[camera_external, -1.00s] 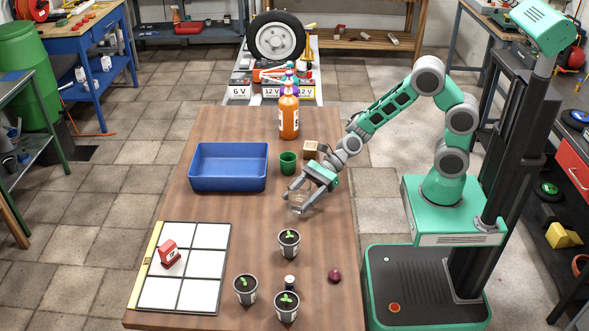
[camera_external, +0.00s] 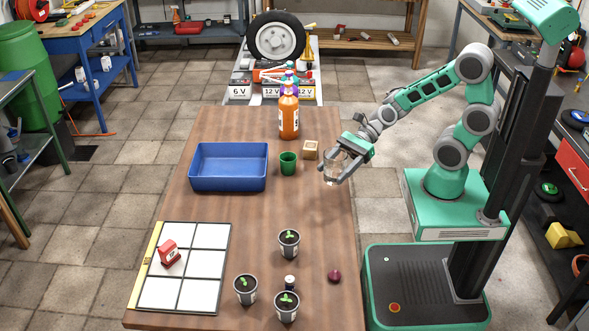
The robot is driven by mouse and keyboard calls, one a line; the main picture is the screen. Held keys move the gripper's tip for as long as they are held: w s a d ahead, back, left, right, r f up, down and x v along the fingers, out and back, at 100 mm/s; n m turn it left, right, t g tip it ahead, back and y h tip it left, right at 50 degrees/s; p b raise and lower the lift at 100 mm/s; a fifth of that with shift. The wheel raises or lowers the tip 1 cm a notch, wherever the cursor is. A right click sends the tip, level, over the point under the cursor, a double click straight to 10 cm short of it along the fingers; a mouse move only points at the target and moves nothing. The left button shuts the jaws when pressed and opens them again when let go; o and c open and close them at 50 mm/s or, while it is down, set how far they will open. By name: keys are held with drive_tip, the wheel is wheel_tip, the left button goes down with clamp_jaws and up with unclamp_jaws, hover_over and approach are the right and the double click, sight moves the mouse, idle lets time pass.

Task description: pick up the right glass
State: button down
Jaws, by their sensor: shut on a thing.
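My gripper (camera_external: 333,180) is above the right edge of the wooden table (camera_external: 228,209). It is shut on a clear glass (camera_external: 335,165), which shows faintly between the fingers. The glass looks raised off the table, and its outline is hard to make out. No other clear glass can be made out on the table.
A green cup (camera_external: 288,163), a wooden block (camera_external: 310,150) and an orange bottle (camera_external: 288,115) stand behind. A blue bin (camera_external: 228,184) is at left. Potted seedlings (camera_external: 289,243), a dark red ball (camera_external: 334,276) and a white tiled board (camera_external: 207,236) are in front.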

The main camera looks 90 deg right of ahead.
sight(345, 164)
drive_tip(key=shift+s+d+r+p, duration=0.2)
drive_tip(key=shift+s+r, duration=0.2)
drive_tip(key=shift+s, duration=0.4)
drive_tip(key=shift+s+d+r+p, duration=0.15)
drive_tip(key=shift+s+r, duration=0.25)
drive_tip(key=shift+s, duration=0.4)
